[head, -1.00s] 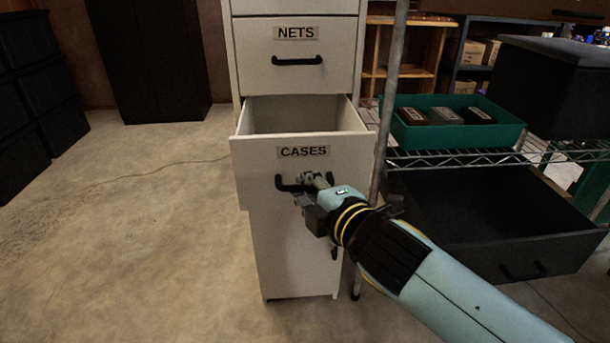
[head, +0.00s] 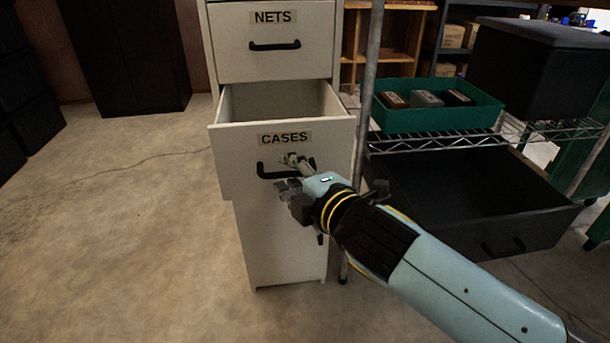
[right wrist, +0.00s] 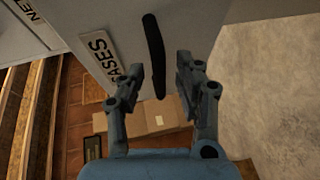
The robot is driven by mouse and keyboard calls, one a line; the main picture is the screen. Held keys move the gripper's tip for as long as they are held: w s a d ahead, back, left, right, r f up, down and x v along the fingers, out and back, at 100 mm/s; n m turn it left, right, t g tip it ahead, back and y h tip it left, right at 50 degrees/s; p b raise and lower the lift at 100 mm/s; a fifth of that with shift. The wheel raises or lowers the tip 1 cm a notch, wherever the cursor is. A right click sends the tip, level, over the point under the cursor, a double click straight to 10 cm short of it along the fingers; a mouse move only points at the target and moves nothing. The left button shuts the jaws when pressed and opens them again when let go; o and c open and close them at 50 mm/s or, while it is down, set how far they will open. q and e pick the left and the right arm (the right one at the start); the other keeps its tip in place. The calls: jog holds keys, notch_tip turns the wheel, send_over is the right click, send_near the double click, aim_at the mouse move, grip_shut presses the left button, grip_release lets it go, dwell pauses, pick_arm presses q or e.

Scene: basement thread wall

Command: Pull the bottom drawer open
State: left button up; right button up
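The white cabinet has a drawer labelled CASES (head: 230,160), which stands pulled out with its inside showing empty where visible. Its black bar handle (head: 267,173) is in front of my right gripper (head: 288,174). In the right wrist view, my right gripper (right wrist: 158,76) is open, with the handle (right wrist: 153,45) passing between and beyond its fingers; contact cannot be told. Below it is the cabinet's lower front (head: 275,245), closed, with part of a dark handle (head: 320,240) showing beside my arm; the rest is hidden. My left gripper is not in view.
The NETS drawer (head: 230,40) above is shut. A metal post (head: 366,110) and wire shelf (head: 440,142) with a green tray (head: 435,120) stand close on the right, above a large dark bin (head: 470,210). The floor (head: 130,240) at left is clear.

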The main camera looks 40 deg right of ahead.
jog(key=v, duration=1.1)
jog(key=shift+r, duration=0.15)
jog(key=s+d+f+m+g+y+p, duration=0.1)
jog(key=s+f+m+g+p, duration=0.25)
jog(key=f, duration=0.95)
jog(key=s+d+f+m+g+p, duration=0.1)
jog(key=s+f+m+g+p, duration=0.2)
jog(key=f, duration=1)
jog(key=s+d+f+m+g, duration=0.1)
jog(key=s+f+m+g, duration=0.3)
jog(key=s, duration=1)
jog(key=s+d+f+m+g, duration=0.1)
jog(key=s+f+m+g, duration=0.3)
jog(key=s+f, duration=0.6)
jog(key=s, duration=0.4)
jog(key=shift+s+f+m+g, duration=0.15)
jog(key=shift+f+m+g, duration=0.2)
jog(key=shift+f, duration=0.05)
